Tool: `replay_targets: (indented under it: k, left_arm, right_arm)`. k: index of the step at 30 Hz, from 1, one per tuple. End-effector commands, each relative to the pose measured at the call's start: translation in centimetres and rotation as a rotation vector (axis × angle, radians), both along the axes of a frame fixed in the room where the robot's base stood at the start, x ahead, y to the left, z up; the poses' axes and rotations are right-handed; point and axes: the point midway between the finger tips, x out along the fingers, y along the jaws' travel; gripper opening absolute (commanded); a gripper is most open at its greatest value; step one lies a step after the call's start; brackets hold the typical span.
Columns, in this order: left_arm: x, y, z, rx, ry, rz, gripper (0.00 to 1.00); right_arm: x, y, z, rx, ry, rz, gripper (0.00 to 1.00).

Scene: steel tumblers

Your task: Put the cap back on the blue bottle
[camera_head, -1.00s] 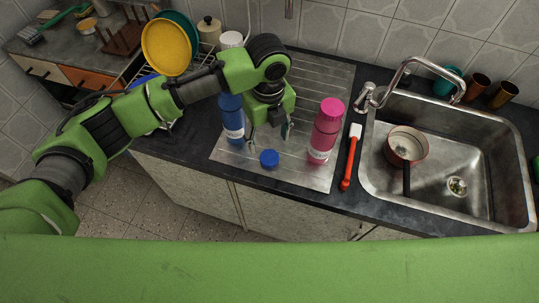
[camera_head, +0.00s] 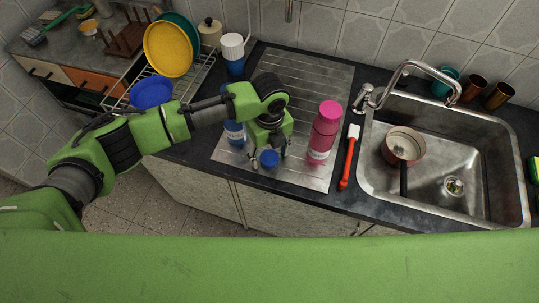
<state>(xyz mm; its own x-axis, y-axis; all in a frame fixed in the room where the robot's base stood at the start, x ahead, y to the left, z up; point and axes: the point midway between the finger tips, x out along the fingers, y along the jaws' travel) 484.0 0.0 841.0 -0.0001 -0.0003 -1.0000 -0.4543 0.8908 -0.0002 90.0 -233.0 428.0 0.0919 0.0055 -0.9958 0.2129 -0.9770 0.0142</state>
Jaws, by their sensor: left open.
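The blue cap (camera_head: 269,158) lies on the steel drainboard (camera_head: 315,88), in front of the blue bottle. The blue bottle (camera_head: 234,132) stands upright to its left; my left arm hides the bottle's top. My left gripper (camera_head: 270,163) is open and low over the cap, with one finger on each side of it. I cannot tell whether the fingers touch the cap. My right gripper is not in view.
A pink bottle (camera_head: 324,131) stands close to the right of the gripper, then a red-handled brush (camera_head: 347,165). The sink (camera_head: 465,185) holds a pan (camera_head: 404,144).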

Motion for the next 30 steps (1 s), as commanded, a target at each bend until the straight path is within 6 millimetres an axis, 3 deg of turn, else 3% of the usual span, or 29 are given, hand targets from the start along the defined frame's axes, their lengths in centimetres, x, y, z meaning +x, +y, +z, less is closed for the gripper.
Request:
replay_targets:
  k: [9, 10, 13, 14, 25, 30]
  left_arm:
    - [0.0, 0.0, -0.1, 0.000, -0.001, 0.000, 0.56]
    - [0.0, 0.0, -0.1, 0.000, -0.001, 0.000, 0.54]
    - [0.0, 0.0, -0.1, 0.000, -0.001, 0.000, 0.31]
    - [0.0, 0.0, -0.1, 0.000, -0.001, 0.000, 0.28]
    - [0.0, 0.0, 0.0, 0.000, -0.001, 0.000, 0.28]
    - [0.1, 0.0, 0.9, 0.000, -0.002, 0.000, 0.28]
  right_arm:
    - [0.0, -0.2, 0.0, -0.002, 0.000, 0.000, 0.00]
    - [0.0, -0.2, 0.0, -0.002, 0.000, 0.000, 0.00]
    - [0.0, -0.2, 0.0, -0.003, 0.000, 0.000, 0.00]
    - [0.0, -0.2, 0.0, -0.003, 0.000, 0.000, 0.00]
    - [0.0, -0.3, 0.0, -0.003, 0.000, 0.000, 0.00]
    - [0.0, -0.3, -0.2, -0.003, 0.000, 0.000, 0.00]
